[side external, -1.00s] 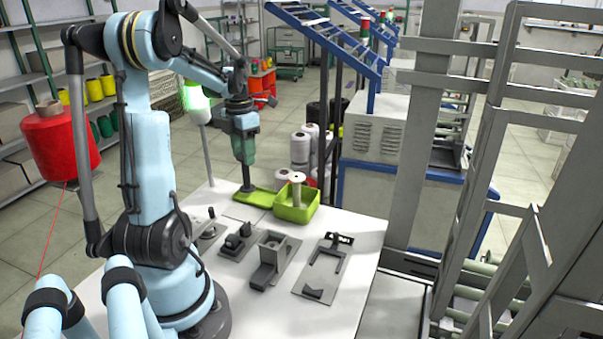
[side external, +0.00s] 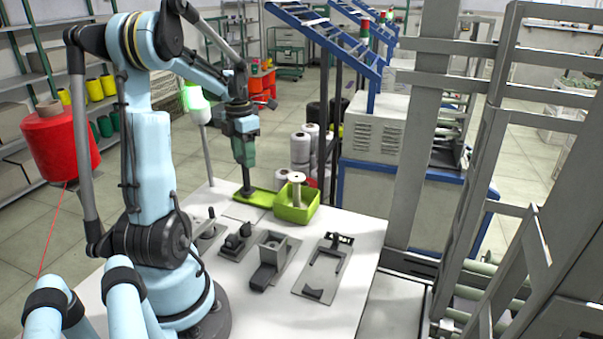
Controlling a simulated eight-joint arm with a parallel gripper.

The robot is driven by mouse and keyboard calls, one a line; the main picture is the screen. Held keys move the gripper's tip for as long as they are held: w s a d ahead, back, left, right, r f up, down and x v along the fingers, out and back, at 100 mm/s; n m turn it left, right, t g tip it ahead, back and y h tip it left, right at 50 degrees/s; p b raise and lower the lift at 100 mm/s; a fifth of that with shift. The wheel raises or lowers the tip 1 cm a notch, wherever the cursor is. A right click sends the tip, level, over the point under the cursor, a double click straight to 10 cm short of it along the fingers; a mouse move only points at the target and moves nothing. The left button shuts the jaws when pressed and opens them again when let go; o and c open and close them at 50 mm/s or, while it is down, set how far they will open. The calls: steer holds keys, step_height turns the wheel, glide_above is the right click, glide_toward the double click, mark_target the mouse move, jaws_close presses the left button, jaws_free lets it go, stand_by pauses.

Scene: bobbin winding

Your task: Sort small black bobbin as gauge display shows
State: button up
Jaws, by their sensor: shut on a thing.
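My gripper (side external: 246,186) points straight down at the back of the white table, low over a flat green tray (side external: 262,198). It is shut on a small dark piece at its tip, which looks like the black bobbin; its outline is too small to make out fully. I cannot tell whether the piece touches the tray. A green bin (side external: 297,213) stands just right of the tray, with a pale spool (side external: 297,187) upright in it. A pole lamp (side external: 194,100) glows green behind my arm. I see no readable gauge display.
Several grey fixtures stand along the white table (side external: 345,300): a small post (side external: 209,225), a dark block unit (side external: 236,242), a box with a chute (side external: 270,260) and a flat plate frame (side external: 323,268). Grey machine frames rise beyond the table's right edge.

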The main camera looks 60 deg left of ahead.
steer(key=shift+f, duration=0.55)
stand_by(0.4)
steer(key=o, duration=0.9)
steer(key=shift+r, duration=3.5)
